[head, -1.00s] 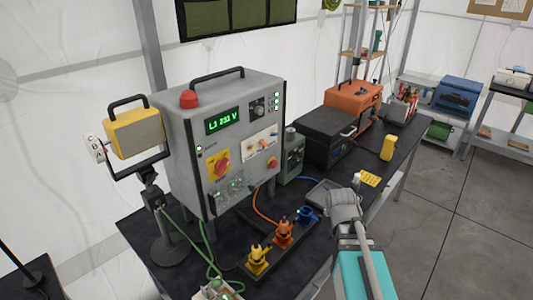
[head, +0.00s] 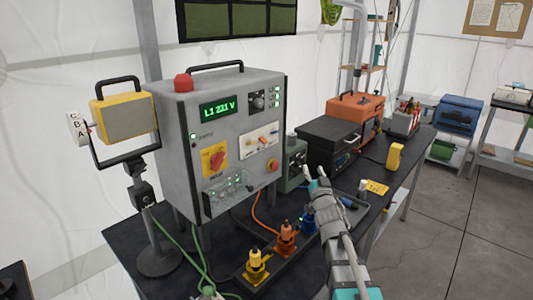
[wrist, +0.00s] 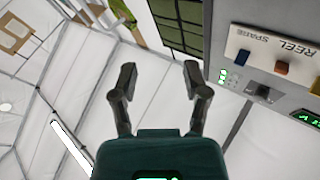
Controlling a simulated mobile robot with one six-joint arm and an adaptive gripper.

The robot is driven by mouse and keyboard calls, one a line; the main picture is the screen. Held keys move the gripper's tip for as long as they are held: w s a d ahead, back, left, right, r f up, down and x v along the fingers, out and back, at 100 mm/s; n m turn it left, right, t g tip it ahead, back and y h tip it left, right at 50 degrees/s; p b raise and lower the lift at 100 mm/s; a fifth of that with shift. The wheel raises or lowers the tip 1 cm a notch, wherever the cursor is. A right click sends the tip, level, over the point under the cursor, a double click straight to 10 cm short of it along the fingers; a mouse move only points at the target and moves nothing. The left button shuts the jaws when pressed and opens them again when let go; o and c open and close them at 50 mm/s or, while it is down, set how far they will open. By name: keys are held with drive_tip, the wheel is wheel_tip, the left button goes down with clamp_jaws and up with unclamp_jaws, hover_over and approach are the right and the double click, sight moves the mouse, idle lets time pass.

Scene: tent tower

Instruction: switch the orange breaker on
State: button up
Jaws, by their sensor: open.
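The orange breaker (head: 262,140) is a small lever in the middle of a white plate on the front of the grey control box. In the wrist view the orange breaker (wrist: 281,68) is at the right, between a blue lever (wrist: 243,57) and a yellowish one (wrist: 316,86); that view is turned over. Its on or off position is too small to tell. My gripper (head: 317,175) is open and empty, to the right of the box and apart from it. In the wrist view my gripper (wrist: 160,79) has its fingers spread over white tent wall.
The grey box (head: 183,120) also carries a red rotary switch (head: 217,160) and a red top button (head: 183,82). Yellow, orange and blue plugs (head: 286,238) stand below. A yellow lamp (head: 125,118) is at left. A black case (head: 325,145) stands behind my gripper.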

sight(265, 141)
drive_tip(key=s+a+n+g+y+b, duration=0.4)
drive_tip(key=s+a+n+y+b, duration=0.2)
drive_tip(key=y, duration=1)
drive_tip(key=a+n, duration=0.2)
drive_tip(key=n, duration=0.2)
drive_tip(key=shift+a+r+n+y, duration=0.2)
drive_tip(key=shift+n+y, duration=0.1)
drive_tip(key=shift+y, duration=0.1)
drive_tip(key=shift+r, duration=0.1)
drive_tip(key=p+x, duration=0.9)
drive_tip(key=x, duration=0.4)
drive_tip(key=shift+w+a+r, duration=0.15)
drive_tip(key=shift+a, duration=0.1)
clamp_jaws()
